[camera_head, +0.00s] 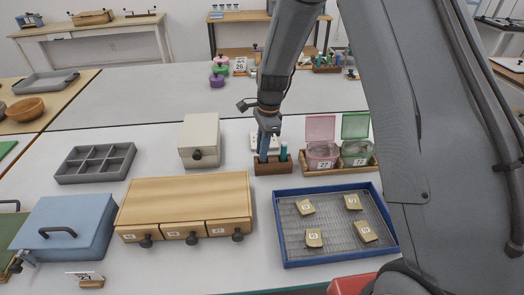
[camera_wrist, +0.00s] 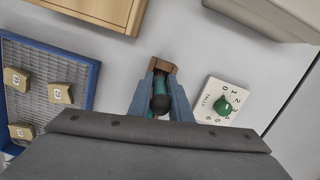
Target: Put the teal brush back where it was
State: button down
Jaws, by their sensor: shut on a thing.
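My gripper (camera_head: 264,156) points down over the left part of a small brown wooden holder (camera_head: 273,168). Its blue fingers are shut on a teal-handled brush (camera_wrist: 159,86) with a dark rounded end, seen between them in the wrist view. The holder's edge (camera_wrist: 164,66) shows just beyond the fingertips. In the head view the fingers hide most of the held brush, and I cannot tell whether it sits fully in a slot. Another teal handle (camera_head: 284,152) stands upright in the holder's right part.
A white tally dial (camera_wrist: 221,102) lies close behind the holder. A blue-rimmed tray (camera_head: 279,228) with several labelled sherds is in front right. A wooden drawer unit (camera_head: 185,196) is front left, a pale box (camera_head: 200,136) left.

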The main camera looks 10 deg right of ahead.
jog(key=shift+f, duration=0.55)
jog(key=shift+f, duration=0.1)
jog(key=c, duration=1.6)
grip_release()
jog(key=shift+c, duration=0.2)
jog(key=r+b, duration=0.1)
jog(key=r, duration=0.3)
jog(key=d+r, duration=0.1)
jog(key=r, duration=0.3)
jog(key=r+b, duration=0.1)
jog(key=r, duration=0.3)
jog(key=shift+w+d+r+b, duration=0.1)
jog(key=shift+d+b, duration=0.15)
jog(key=shift+b, duration=0.05)
jog(key=s+d+n, duration=0.3)
jog(key=s+n, duration=0.2)
jog(key=s, duration=0.3)
jog(key=s+d+f+n+h, duration=0.1)
jog(key=s+d+n, duration=0.3)
jog(key=s, duration=0.4)
jog(key=s+d+f+n, duration=0.1)
jog(key=s+d+n, duration=0.3)
jog(key=s+n, duration=0.2)
jog(key=shift+s+n+t, duration=0.3)
jog(key=shift+s+t, duration=0.1)
jog(key=shift+s, duration=0.6)
jog(key=shift+d, duration=0.1)
